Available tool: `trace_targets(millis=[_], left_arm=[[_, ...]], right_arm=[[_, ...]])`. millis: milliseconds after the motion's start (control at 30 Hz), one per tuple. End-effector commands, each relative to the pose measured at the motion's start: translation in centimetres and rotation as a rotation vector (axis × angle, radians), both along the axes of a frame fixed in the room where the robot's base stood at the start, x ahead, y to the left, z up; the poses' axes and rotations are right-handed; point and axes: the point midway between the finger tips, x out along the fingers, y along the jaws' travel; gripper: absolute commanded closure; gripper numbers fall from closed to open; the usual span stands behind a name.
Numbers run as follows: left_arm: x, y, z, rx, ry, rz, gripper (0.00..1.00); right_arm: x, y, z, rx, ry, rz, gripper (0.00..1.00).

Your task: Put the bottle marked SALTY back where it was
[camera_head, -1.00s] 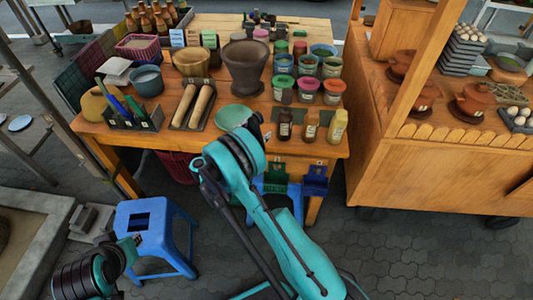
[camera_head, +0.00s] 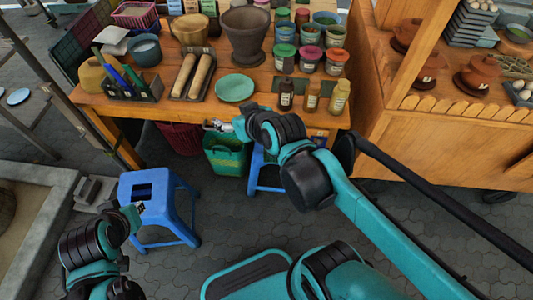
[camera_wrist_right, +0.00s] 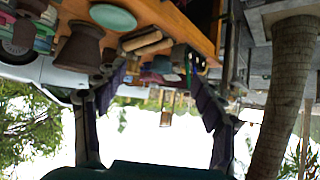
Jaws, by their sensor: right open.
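Three small bottles stand upright near the front right of the wooden table (camera_head: 195,108): a dark one (camera_head: 286,95), an amber one (camera_head: 312,97) and a yellow one (camera_head: 340,97). Their labels are too small to read, so I cannot tell which is SALTY. My right gripper (camera_head: 216,126) is at the table's front edge, left of the bottles and below the green plate (camera_head: 235,88). In the right wrist view its fingers (camera_wrist_right: 155,115) are spread with nothing between them. My left gripper (camera_head: 135,214) is low at the left, by the blue stool, its jaws unclear.
Lidded paint jars (camera_head: 310,58) stand behind the bottles. A large brown pot (camera_head: 245,35), two rolling pins on a tray (camera_head: 192,78) and a tool box (camera_head: 133,92) occupy the table. A green bin (camera_head: 225,154) and blue stool (camera_head: 158,200) stand below. A wooden cart (camera_head: 430,135) is at right.

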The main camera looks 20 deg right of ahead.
Motion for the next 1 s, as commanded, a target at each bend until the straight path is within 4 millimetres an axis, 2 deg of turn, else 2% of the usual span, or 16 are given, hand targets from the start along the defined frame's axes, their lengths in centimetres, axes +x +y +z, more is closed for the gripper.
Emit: trace_targets(millis=[33, 100, 200, 300, 1000], left_arm=[[0.0, 0.0, 0.0, 0.0, 0.0, 0.0, 0.85], [0.0, 0.0, 0.0, 0.0, 0.0, 0.0, 0.85], [0.0, 0.0, 0.0, 0.0, 0.0, 0.0, 0.85], [0.0, 0.0, 0.0, 0.0, 0.0, 0.0, 0.85], [0.0, 0.0, 0.0, 0.0, 0.0, 0.0, 0.85]], right_arm=[[-2.8, -1.0, -1.9, -0.013, 0.082, -0.024, 0.31], [-6.1, -2.2, -4.1, -0.032, 0.185, -0.064, 0.31], [-9.3, -3.5, -6.1, -0.05, 0.284, -0.112, 0.31], [-10.8, -4.2, -7.0, -0.06, 0.329, -0.139, 0.31], [-11.1, -4.3, -7.1, -0.061, 0.338, -0.142, 0.31]])
